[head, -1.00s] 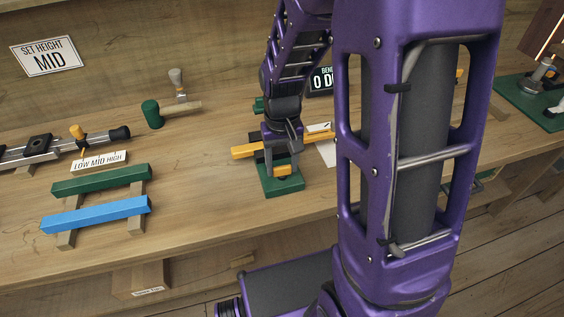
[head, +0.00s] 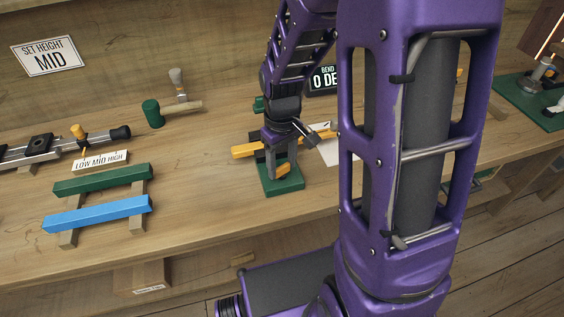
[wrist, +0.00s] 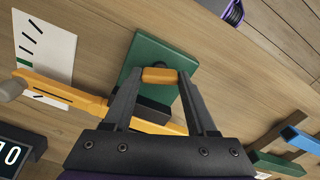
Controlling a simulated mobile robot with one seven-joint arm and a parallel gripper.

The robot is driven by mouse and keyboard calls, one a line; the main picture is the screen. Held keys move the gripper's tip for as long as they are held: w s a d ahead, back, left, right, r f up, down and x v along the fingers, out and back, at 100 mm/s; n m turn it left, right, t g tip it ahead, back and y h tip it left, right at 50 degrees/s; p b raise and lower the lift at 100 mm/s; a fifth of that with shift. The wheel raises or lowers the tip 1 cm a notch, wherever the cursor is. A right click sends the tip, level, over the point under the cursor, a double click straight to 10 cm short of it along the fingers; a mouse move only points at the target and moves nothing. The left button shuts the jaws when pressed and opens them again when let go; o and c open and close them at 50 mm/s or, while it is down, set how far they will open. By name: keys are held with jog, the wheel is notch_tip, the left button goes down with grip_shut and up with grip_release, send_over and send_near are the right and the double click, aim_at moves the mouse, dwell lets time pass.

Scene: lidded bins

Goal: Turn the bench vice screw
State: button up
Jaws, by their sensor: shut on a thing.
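The bench vice stands on a green base (head: 282,187) on the workbench, and the base also shows in the wrist view (wrist: 140,52). A small yellow handle (head: 283,171), likely the vice screw's, sits between my fingertips; it shows in the wrist view (wrist: 160,75) too. My gripper (wrist: 158,78) is shut on this handle, one finger at each end. A long yellow bar (head: 243,152) runs across behind the fingers and in the wrist view (wrist: 60,93). The screw itself and the vice jaws are mostly hidden by my gripper.
A white sheet with tick marks (wrist: 45,45) lies beside the vice. A dark display (head: 322,80) stands behind, partly hidden by my arm. Green (head: 103,179) and blue (head: 97,214) bars rest on wooden supports at left. A green-headed mallet (head: 152,113) lies farther back.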

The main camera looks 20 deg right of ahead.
aim_at(282, 166)
jog(key=shift+w, duration=0.1)
jog(key=o, duration=1.4)
jog(key=shift+c, duration=0.2)
notch_tip(282, 166, up, 18)
jog(key=p, duration=0.3)
jog(key=shift+f, duration=0.25)
